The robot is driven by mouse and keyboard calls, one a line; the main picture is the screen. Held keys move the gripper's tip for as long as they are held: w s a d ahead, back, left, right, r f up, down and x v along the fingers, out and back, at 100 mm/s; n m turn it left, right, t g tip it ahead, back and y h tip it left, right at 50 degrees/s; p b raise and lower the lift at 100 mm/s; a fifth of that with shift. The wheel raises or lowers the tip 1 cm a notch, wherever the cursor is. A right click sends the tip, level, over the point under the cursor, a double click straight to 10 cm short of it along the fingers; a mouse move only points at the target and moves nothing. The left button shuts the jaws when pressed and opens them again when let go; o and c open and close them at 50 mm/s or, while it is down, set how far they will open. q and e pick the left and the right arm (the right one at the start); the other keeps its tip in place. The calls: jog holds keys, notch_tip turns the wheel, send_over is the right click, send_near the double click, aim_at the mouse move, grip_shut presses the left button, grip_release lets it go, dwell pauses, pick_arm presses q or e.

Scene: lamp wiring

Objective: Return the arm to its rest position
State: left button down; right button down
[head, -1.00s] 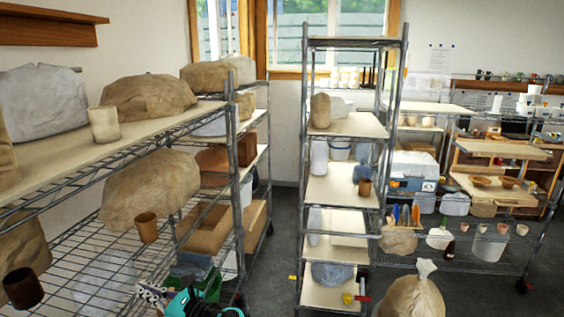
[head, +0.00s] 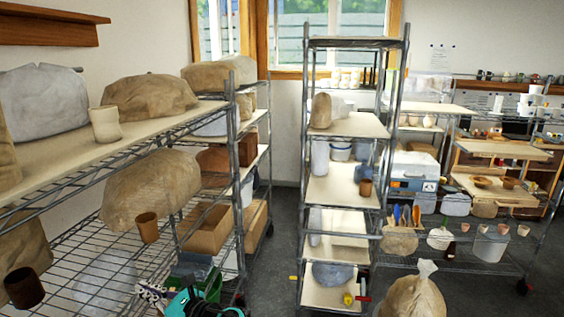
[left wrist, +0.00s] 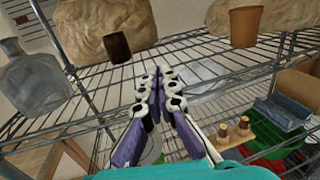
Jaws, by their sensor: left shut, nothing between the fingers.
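My left gripper (head: 160,292) shows at the bottom edge of the head view, with white and dark fingers on a teal body. It is low in front of the wire shelf on the left. In the left wrist view its fingers (left wrist: 160,82) point towards the wire shelf. They are shut with nothing between them. My right gripper is not in view.
The wire shelf (head: 90,262) close on the left holds wrapped clay bags (head: 150,190), a brown cup (head: 147,228) and a dark cup (head: 24,288). A green bin (head: 208,285) is near my gripper. A tall rack (head: 305,150) stands in the middle. Grey floor (head: 262,270) between the racks is clear.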

pick_arm(q)
jog(key=s+d+f+n+h+b, duration=0.2)
jog(key=s+f+n+h+b, duration=0.55)
jog(key=f, duration=0.55)
jog(key=s+d+f+n+h+b, duration=0.4)
jog(key=s+d+f+n+h, duration=0.5)
jog(key=d+n, duration=0.4)
jog(key=shift+s+d+f+n, duration=0.2)
jog(key=shift+s+f+n, duration=0.25)
jog(key=shift+s+n, duration=0.4)
